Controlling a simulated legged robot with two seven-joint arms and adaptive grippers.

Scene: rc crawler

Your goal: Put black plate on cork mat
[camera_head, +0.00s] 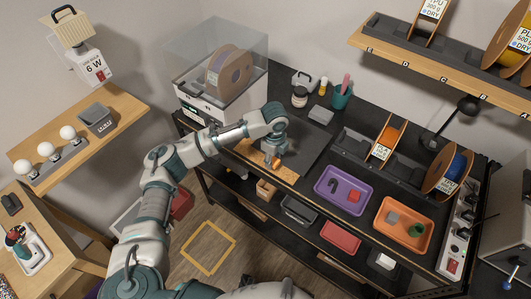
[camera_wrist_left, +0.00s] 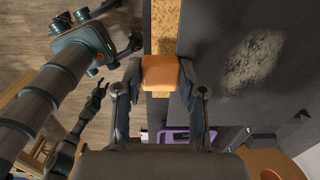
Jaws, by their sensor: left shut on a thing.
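The cork mat (camera_head: 256,157) is a brown strip on the black bench at its front edge, below my left gripper. It also shows as a speckled strip in the left wrist view (camera_wrist_left: 164,30). The black plate (camera_head: 309,143) is a flat dark sheet to the right of the visible cork; in the left wrist view a dark surface with a pale worn patch (camera_wrist_left: 215,60) borders the cork. My left gripper (camera_head: 274,161) is shut on a small orange block (camera_wrist_left: 160,73). Whether the block joins the plate is unclear. My right gripper cannot be made out clearly.
A purple tray (camera_head: 326,198) and an orange tray (camera_head: 393,235) stand to the right on the bench. An enclosed printer (camera_head: 196,95) stands at the left end. A green cup (camera_head: 341,99) and small bottles stand behind. Spools (camera_head: 383,148) stand at the back right.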

